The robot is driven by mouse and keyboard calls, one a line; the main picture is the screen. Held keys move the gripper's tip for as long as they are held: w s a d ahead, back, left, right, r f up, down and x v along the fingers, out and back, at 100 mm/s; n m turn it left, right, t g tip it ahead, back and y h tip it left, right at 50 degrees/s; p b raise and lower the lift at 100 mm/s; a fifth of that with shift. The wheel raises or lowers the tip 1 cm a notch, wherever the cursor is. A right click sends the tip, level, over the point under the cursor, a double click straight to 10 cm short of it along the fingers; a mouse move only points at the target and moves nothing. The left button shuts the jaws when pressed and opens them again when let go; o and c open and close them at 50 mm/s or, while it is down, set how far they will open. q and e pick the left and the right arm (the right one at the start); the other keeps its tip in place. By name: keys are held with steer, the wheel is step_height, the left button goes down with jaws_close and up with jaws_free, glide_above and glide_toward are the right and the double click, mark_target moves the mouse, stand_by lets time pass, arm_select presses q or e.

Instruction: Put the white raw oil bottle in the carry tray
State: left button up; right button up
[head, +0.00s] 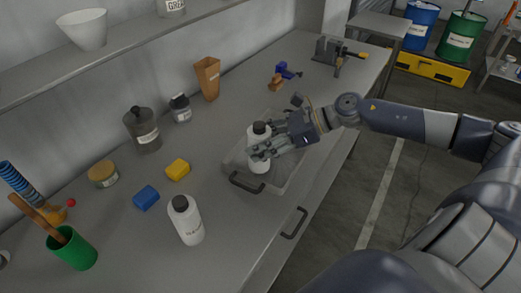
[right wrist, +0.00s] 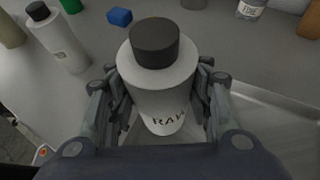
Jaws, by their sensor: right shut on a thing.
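The white raw oil bottle (head: 258,161) has a black cap and stands about upright. In the right wrist view the bottle (right wrist: 160,85) shows "RAW" on its front. My right gripper (head: 270,150) is shut on its sides, one finger on either side in the wrist view. The clear carry tray (head: 285,187) with dark handles lies on the bench; in the head view the bottle appears within its outline. I cannot tell whether the bottle's base touches the tray floor, as the fingers and tray wall partly hide it. My left gripper is not in view.
A second white bottle (head: 187,222) with a black cap stands left of the tray. A brown vessel (head: 207,79) stands behind.

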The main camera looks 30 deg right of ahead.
steer(key=shift+w+d, duration=0.7)
steer(key=shift+w, duration=0.3)
step_height(320, 180, down, 3)
steer(key=shift+r+p, duration=0.15)
steer(key=shift+p, duration=0.8)
steer(key=shift+f, duration=0.6)
steer(key=o, duration=1.3)
steer(key=shift+s, duration=0.1)
steer(key=shift+o, duration=0.2)
